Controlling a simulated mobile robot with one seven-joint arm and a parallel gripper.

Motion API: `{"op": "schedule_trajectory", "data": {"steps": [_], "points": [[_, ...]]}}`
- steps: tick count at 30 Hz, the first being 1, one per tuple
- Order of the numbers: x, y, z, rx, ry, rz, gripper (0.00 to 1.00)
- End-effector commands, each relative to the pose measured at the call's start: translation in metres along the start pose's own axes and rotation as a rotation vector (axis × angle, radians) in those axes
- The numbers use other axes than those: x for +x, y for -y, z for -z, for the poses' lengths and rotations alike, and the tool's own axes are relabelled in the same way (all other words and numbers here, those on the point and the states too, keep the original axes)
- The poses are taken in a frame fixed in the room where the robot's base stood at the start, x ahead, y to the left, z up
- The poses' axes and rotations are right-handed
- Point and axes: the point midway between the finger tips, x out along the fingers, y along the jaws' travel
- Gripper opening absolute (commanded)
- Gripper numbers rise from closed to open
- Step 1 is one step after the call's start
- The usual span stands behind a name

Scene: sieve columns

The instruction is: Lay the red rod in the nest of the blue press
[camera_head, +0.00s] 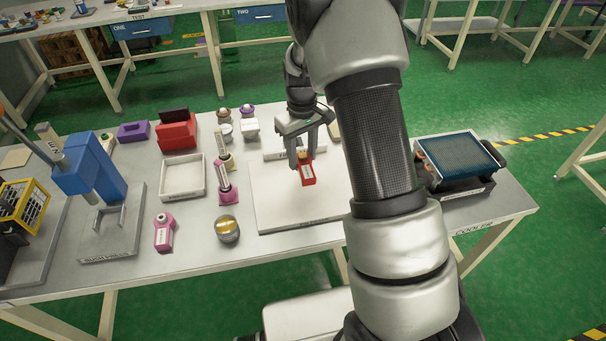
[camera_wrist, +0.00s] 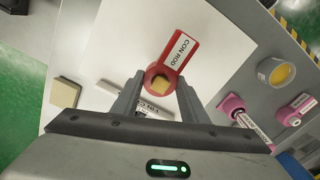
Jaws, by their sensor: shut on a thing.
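My gripper (camera_head: 302,148) is shut on the red rod (camera_head: 308,174) by its ring end, above the white board. In the wrist view the rod (camera_wrist: 180,48) points away from my fingers (camera_wrist: 158,88), with its "CON ROD" label facing the camera. Something yellowish shows inside its ring. The blue press (camera_head: 92,166) stands at the left of the table in the head view, well apart from my gripper. Its grey base (camera_head: 112,250) extends to the front with a raised frame on it; the nest's detail is too small to tell. A blue edge shows in the wrist view's lower right corner.
The white board (camera_head: 275,212) lies under the rod. Between it and the press are a pink rod (camera_head: 164,232), a yellow-topped round tin (camera_head: 227,229), a white tray (camera_head: 183,178) and a standing pink part (camera_head: 223,182). A cooler (camera_head: 458,160) is at right.

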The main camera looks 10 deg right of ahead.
Motion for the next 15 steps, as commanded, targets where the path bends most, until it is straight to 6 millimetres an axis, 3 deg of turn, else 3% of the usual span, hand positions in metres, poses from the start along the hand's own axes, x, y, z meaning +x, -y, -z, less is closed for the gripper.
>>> {"op": "schedule_trajectory", "data": {"steps": [15], "points": [[0.053, 0.000, 0.000, 0.001, 0.000, -0.001, 0.13]]}}
